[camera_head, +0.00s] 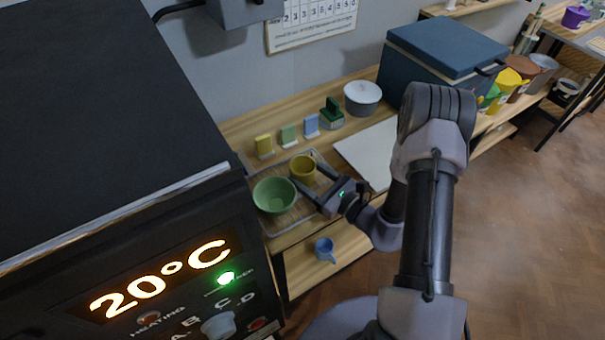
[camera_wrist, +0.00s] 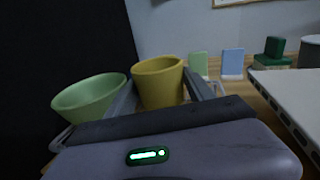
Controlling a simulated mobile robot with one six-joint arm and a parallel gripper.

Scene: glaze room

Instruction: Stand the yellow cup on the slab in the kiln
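The yellow cup (camera_head: 302,169) stands upright in a wire tray (camera_head: 277,225) on the wooden bench, next to a green bowl. In the wrist view the yellow cup (camera_wrist: 158,84) shows between my two fingers, to the right of the bowl. My gripper (camera_head: 303,166) reaches in from the right with a finger on each side of the cup. Both fingers lie very close to its sides; I cannot tell whether they touch it. The kiln (camera_head: 150,250) is the big dark box at left, its display reading 20°C. Its inside and the slab are not visible.
The green bowl (camera_head: 274,194) sits close on the cup's left. Small coloured blocks (camera_head: 288,135) stand behind the tray. A pale board (camera_head: 368,150) lies to its right, with a blue box (camera_head: 440,55) beyond. A blue cup (camera_head: 325,249) is on the lower shelf.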

